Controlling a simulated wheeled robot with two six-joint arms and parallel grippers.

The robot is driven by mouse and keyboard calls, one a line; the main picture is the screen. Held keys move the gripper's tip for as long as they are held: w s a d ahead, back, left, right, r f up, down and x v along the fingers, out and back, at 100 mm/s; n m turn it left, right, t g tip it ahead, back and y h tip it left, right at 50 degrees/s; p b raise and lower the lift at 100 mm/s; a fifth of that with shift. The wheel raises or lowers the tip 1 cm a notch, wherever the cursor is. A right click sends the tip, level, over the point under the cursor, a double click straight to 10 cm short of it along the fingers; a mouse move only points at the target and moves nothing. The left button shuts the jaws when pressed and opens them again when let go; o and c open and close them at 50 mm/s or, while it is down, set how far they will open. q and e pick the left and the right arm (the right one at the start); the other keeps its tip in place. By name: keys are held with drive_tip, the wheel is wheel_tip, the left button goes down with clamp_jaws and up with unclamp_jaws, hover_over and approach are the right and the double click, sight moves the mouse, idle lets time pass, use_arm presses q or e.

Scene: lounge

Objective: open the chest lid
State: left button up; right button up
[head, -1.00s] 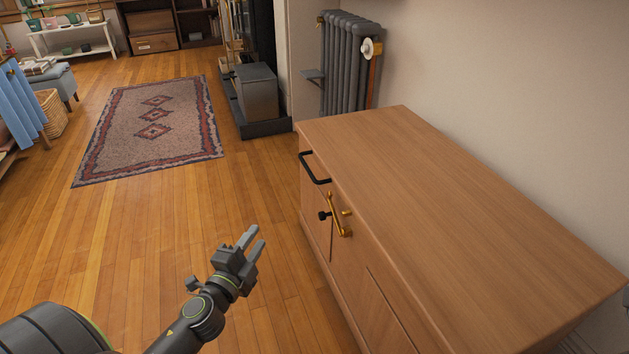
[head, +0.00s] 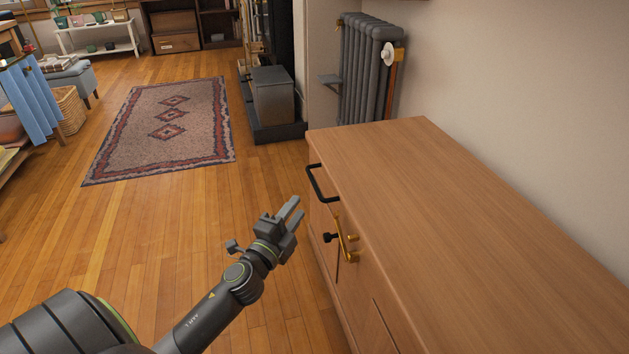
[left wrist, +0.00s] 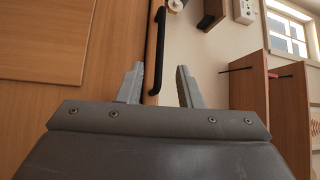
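The wooden chest (head: 440,210) stands along the wall at the right of the head view, its lid (head: 430,170) down. A black bar handle (head: 313,187) sticks out from the lid's front edge near the far end. Below it are a brass latch (head: 349,243) and a small black knob (head: 329,237). My left gripper (head: 294,208) is open and empty, in front of the chest and short of the handle. In the left wrist view, the handle (left wrist: 158,50) appears between the spread fingers (left wrist: 160,80), beyond their tips. My right gripper is not in view.
A grey radiator (head: 366,72) stands against the wall behind the chest's far end. A dark low box (head: 273,97) sits near it. A patterned rug (head: 165,130) lies on the wooden floor, and the floor left of the chest is clear.

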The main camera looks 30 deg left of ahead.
sight(314, 182)
use_arm(q)
drive_tip(key=w, duration=0.3)
drive_tip(key=w+r, duration=0.1)
drive_tip(key=w, duration=0.2)
drive_tip(key=w+a, duration=0.1)
drive_tip(key=w, duration=0.3)
drive_tip(key=shift+r, duration=0.2)
clamp_jaws()
